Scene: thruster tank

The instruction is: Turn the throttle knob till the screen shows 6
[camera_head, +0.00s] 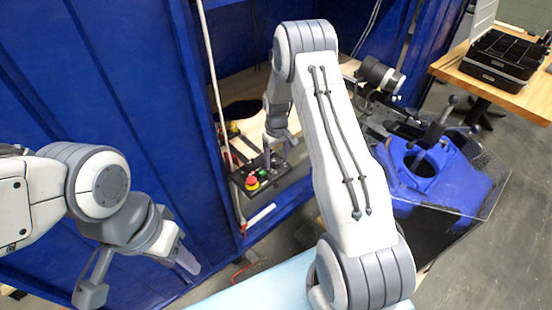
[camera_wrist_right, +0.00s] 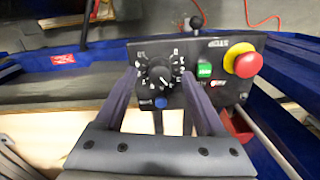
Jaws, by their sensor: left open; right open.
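The black throttle knob (camera_wrist_right: 160,72) is on a black control panel (camera_wrist_right: 228,92), with white marks around it, in the right wrist view. My right gripper (camera_wrist_right: 160,80) is open, with one finger on each side of the knob; I cannot tell whether they touch it. In the head view, my right gripper (camera_head: 268,152) is over the panel (camera_head: 272,176) and hides the knob. My left gripper (camera_head: 138,276) is open and empty at the lower left, away from the panel. I can make out no screen number.
Blue walls (camera_head: 150,90) enclose the panel. A wooden table (camera_head: 490,85) with black trays stands at right.

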